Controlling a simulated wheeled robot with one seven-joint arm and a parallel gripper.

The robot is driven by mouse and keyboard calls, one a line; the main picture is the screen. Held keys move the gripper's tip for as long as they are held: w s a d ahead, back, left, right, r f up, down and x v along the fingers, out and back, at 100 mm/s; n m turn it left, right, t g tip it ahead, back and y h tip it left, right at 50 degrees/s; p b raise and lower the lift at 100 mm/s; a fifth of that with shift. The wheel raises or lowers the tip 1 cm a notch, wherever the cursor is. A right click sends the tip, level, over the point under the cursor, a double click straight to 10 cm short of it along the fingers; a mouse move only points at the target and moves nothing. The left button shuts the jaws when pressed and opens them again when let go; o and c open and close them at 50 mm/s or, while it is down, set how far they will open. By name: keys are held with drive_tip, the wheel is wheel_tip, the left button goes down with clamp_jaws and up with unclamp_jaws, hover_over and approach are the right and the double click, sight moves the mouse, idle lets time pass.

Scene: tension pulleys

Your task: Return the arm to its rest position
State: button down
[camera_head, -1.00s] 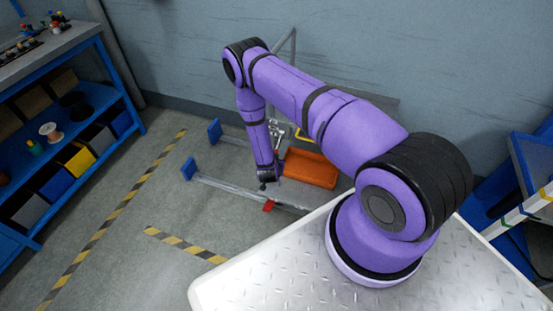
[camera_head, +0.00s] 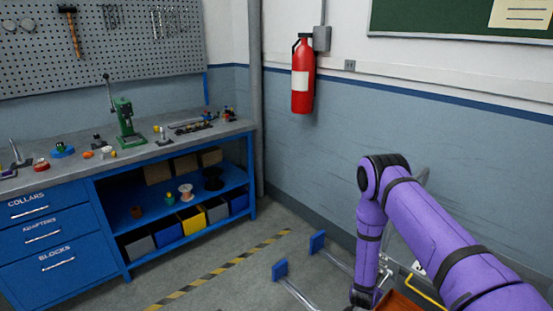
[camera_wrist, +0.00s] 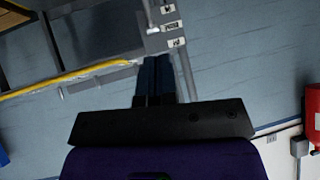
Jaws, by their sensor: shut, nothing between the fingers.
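My purple arm (camera_head: 405,215) shows at the lower right of the head view, raised and bent at the elbow, its forearm hanging down. The arm's end (camera_head: 363,296) is near the bottom edge, and its fingers cannot be made out there. In the wrist view my gripper (camera_wrist: 154,75) shows two dark fingers close together, shut and empty. They point toward a grey post with white labels (camera_wrist: 173,28). A yellow bar (camera_wrist: 70,78) lies to their left in that view. I cannot tell the gap between the fingers and the post.
An orange object (camera_head: 398,301) and a yellow handle (camera_head: 425,289) are beside the arm's end. Rails with blue end plates (camera_head: 279,270) lie on the floor to its left. A blue workbench (camera_head: 65,245) stands at the left. A fire extinguisher (camera_head: 302,78) hangs on the wall.

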drive_tip(key=w+a+r+y, duration=0.1)
drive_tip(key=w+r, duration=0.2)
drive_tip(key=r, duration=0.5)
drive_tip(key=w+a+r+n+y, duration=0.1)
drive_tip(key=w+a+r, duration=0.1)
drive_tip(key=r, duration=0.6)
drive_tip(key=w+a+r+y, duration=0.1)
drive_tip(key=w+r, duration=0.2)
drive_tip(key=r, duration=0.5)
drive_tip(key=s+a+r+n+y, duration=0.1)
drive_tip(key=s+a+r, duration=0.15)
drive_tip(key=r, duration=0.85)
drive_tip(key=s+a+r+n+y, duration=0.1)
drive_tip(key=s+r+n+y, duration=0.15)
drive_tip(key=r, duration=0.75)
drive_tip(key=s+a+r+n+g, duration=0.1)
drive_tip(key=s+r+n, duration=0.2)
drive_tip(key=s+r, duration=1.4)
drive_tip(key=s+r+n, duration=0.1)
drive_tip(key=s+r, duration=0.1)
drive_tip(key=s, duration=0.8)
drive_tip(key=s+d+r+n+g, duration=0.1)
drive_tip(key=s+r, duration=0.1)
drive_tip(key=s, duration=0.9)
drive_tip(key=shift+d+r+g+h, duration=0.25)
drive_tip(key=shift+r+g+h, duration=0.05)
drive_tip(key=shift+r+h, duration=0.1)
drive_tip(key=shift+d, duration=0.1)
